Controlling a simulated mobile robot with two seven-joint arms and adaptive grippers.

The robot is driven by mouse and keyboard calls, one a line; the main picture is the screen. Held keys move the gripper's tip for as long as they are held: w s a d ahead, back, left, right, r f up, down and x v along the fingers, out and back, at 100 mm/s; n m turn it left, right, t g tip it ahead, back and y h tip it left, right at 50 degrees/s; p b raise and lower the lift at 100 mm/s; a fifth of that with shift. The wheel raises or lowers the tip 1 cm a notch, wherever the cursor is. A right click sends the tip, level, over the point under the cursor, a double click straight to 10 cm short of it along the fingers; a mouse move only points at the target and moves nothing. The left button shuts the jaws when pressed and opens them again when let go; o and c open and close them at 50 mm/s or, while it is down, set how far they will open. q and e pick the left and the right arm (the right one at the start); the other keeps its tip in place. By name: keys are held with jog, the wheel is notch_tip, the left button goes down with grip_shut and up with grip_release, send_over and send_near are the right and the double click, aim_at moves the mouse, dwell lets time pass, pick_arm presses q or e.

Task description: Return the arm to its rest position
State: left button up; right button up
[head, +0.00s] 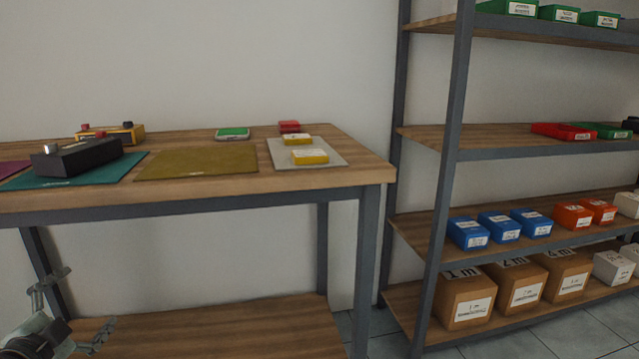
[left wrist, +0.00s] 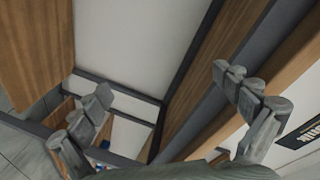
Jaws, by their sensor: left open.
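My left gripper (head: 75,309) is at the lower left of the head view, in front of the workbench (head: 345,180) and below its top. Its two fingers are spread wide with nothing between them. In the left wrist view the open fingers (left wrist: 165,105) stand apart, with bench wood and grey frame bars behind them. My right gripper is in neither view.
On the bench lie a black device (head: 77,158) on a teal mat, an olive mat (head: 197,163), and a grey tray (head: 283,152) with yellow boxes. A shelf rack (head: 455,110) with coloured boxes stands right. The lower bench shelf (head: 230,330) looks bare.

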pick_arm(q)
jog(key=s+d+f+n+g+y, duration=0.15)
jog(key=s+f+n+g, duration=0.35)
jog(key=f, duration=0.8)
jog(key=s+d+f+n+g+h, duration=0.1)
jog(key=s+d+f+n+g, duration=0.1)
jog(key=s+d+f+g, duration=0.2)
jog(key=s+d+f+n+g, duration=0.1)
jog(key=s+d+f+g, duration=0.2)
jog(key=s+d+f, duration=0.8)
jog(key=s+f, duration=0.2)
jog(key=s, duration=0.3)
jog(key=shift+s+d+f+n+g+h, duration=0.15)
jog(key=shift+d+f+n+g+h, duration=0.15)
jog(key=shift+f+n+g+h, duration=0.1)
